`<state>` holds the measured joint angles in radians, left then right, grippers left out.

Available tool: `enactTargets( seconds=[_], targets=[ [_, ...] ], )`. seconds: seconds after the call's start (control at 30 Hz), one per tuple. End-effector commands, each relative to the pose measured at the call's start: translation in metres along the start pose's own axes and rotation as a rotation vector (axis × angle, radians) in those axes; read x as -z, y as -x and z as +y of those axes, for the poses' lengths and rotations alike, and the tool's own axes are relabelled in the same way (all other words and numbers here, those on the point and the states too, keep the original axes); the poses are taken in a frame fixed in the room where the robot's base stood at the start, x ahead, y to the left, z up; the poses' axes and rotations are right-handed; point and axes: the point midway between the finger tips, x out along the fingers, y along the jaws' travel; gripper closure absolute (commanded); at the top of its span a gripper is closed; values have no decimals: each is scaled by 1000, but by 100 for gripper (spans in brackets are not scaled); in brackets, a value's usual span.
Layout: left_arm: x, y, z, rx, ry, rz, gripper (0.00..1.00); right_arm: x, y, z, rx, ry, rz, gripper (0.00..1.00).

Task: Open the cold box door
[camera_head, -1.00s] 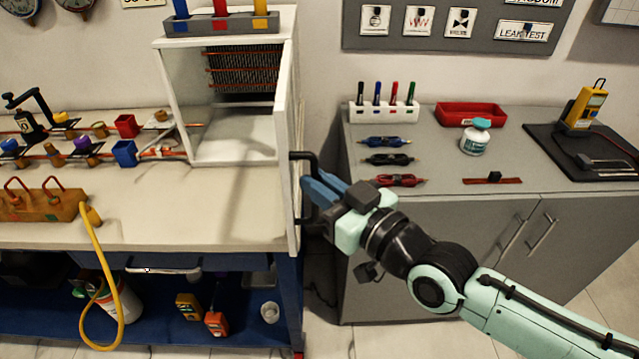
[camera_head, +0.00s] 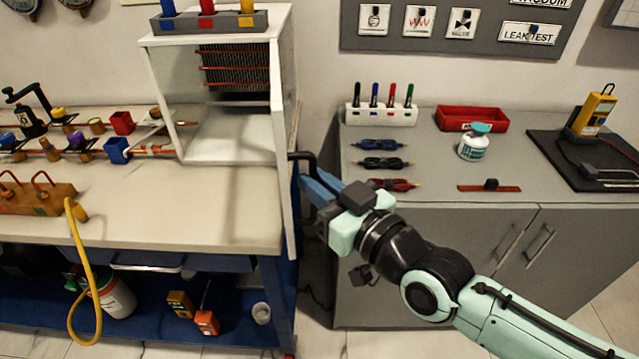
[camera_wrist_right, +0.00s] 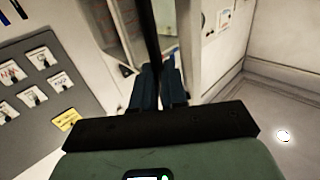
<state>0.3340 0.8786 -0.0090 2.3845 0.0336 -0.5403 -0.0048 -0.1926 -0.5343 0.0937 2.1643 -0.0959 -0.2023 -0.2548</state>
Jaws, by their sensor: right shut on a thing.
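The white cold box (camera_head: 228,143) stands on the bench with its front uncovered, showing a dark finned coil and copper tubes inside. Its white door (camera_head: 284,150) stands swung out at the box's right side, seen nearly edge-on. A black bar handle (camera_head: 303,156) is on the door's right face. My right gripper (camera_head: 314,188) is at this handle, its blue fingers shut on it. In the right wrist view the two blue fingers (camera_wrist_right: 159,88) close around the dark handle bar (camera_wrist_right: 150,40). My left gripper is not in view.
A grey cabinet (camera_head: 430,250) to the right carries a marker rack (camera_head: 380,115), red tray (camera_head: 471,118), white jar (camera_head: 473,147) and yellow meter (camera_head: 592,112). Pipe fittings and a yellow hose (camera_head: 85,270) are at the left. A narrow gap separates bench and cabinet.

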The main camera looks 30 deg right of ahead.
Motion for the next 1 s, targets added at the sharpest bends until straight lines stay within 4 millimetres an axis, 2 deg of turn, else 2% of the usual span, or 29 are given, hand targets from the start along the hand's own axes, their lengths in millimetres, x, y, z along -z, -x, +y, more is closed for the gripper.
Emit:
enactTargets(
  seconds=[0.03, 0.27, 0.3, 0.33, 0.37, 0.73, 0.87, 1.0],
  targets=[
    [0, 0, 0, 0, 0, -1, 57, 3, -1, 5, -11, -2, 9, 100],
    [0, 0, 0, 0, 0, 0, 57, 3, -1, 5, -10, -2, 9, 100],
    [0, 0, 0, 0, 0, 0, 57, 3, -1, 4, -10, -2, 9, 78],
    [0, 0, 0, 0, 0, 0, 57, 3, -1, 4, -10, -2, 8, 68],
    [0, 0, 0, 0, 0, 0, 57, 2, -1, 4, -9, -2, 7, 63],
    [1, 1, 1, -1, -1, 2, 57, 3, 5, 1, -3, -1, 6, 63],
    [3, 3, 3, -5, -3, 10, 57, 3, 23, 2, -4, -1, 8, 63],
    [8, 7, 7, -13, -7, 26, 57, 4, 53, 1, -4, -1, 10, 63]
  ],
)
